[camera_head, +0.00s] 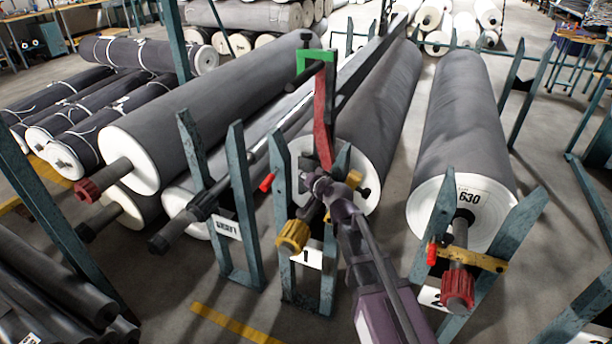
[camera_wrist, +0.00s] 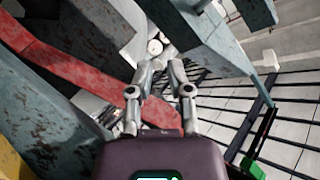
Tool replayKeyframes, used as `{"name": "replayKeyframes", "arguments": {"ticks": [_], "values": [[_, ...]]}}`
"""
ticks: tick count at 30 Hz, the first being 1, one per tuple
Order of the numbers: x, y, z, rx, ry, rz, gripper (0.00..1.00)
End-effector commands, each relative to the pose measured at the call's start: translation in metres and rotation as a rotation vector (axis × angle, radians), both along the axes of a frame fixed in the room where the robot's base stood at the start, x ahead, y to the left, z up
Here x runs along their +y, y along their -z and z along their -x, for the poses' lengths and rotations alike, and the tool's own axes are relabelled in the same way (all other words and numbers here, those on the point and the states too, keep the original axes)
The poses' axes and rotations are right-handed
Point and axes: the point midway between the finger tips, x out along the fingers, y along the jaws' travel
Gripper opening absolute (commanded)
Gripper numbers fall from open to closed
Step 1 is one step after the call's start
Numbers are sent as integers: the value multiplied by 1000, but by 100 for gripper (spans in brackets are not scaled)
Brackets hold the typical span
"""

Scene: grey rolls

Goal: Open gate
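In the head view, the stand labelled 1 (camera_head: 284,205) has teal posts in front of a grey roll (camera_head: 385,125). An upright red bar (camera_head: 323,115) with a green bracket (camera_head: 312,62) at its top rises above this stand. My gripper (camera_head: 313,180) is at the stand, by the bar's lower end. In the wrist view, the red bar (camera_wrist: 75,80) crosses on the left, beside my gripper (camera_wrist: 163,65). The fingertips lean close together; their gap and any contact are unclear. A yellow part (camera_head: 353,180) shows beside my gripper.
At right, another roll (camera_head: 462,120) marked 630 rests in a stand with a yellow crossbar (camera_head: 480,262) and red handle. Dark rolls (camera_head: 75,115) lie at far left. Some floor is clear in front.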

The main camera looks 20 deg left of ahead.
Motion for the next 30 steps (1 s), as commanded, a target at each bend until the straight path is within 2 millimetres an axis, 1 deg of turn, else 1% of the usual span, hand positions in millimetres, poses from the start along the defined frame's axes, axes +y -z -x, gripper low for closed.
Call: {"name": "replayKeyframes", "arguments": {"ticks": [8,11,12,14,15,16,17,30], "values": [[-1,0,0,0,1,0,0],[-1,0,-1,0,1,0,27],[-1,0,-1,0,2,0,39],[-1,0,-1,0,2,0,57],[-1,0,-1,0,2,0,68],[-1,0,-1,0,2,0,77],[-1,0,-1,0,2,0,79],[-3,0,-1,0,3,0,79]]}}
